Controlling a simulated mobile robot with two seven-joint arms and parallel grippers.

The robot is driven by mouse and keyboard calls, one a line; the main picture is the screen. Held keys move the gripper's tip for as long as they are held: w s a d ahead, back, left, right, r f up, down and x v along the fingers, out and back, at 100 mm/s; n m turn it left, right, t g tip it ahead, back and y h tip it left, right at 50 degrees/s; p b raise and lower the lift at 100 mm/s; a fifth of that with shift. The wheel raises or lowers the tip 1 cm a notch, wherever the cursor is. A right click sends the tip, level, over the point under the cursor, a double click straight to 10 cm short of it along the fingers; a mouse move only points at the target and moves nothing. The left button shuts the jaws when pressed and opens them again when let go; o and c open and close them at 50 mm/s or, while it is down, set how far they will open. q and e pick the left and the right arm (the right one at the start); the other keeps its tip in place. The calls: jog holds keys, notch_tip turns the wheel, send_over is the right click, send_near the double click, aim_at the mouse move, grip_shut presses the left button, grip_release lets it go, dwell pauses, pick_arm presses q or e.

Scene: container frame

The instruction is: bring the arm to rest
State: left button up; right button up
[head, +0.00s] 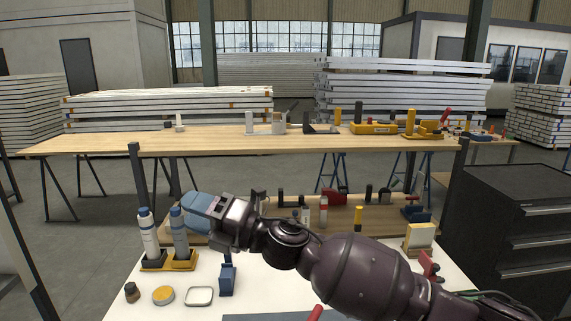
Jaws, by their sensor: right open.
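My right arm (350,270) reaches in from the lower right across the white table to the left. My left gripper is not in view.
A brown jar (131,292), a yellow tin (163,296), a square dish (199,296) and a blue block (228,280) stand in front. A black drawer cabinet (505,200) stands at right.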

jog(key=w+d+f+m+t+h, duration=0.1)
jog(key=d+f+m+t+h, duration=0.6)
jog(key=d+f+m, duration=0.5)
jog(key=w+d+f+m+t+h, duration=0.1)
jog(key=d+f+m+t+h, duration=0.55)
jog(key=d+m, duration=0.95)
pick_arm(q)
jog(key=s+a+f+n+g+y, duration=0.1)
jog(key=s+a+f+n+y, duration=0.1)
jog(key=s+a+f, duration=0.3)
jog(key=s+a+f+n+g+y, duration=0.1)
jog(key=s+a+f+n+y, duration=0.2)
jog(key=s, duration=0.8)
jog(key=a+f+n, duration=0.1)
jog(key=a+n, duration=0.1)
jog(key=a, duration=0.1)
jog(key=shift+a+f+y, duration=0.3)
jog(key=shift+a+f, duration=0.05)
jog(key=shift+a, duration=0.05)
pick_arm(e)
jog(key=s+d+f+m+g+h, duration=0.2)
jog(key=s+d+f, duration=0.5)
jog(key=s+f, duration=0.5)
jog(key=s+d+f+m+g+h, duration=0.3)
jog(key=s+d+f+m+h, duration=0.2)
jog(key=s+f, duration=0.7)
jog(key=s+d+m, duration=0.1)
jog(key=d+m, duration=0.1)
jog(key=d, duration=0.1)
jog(key=shift+g, duration=0.35)
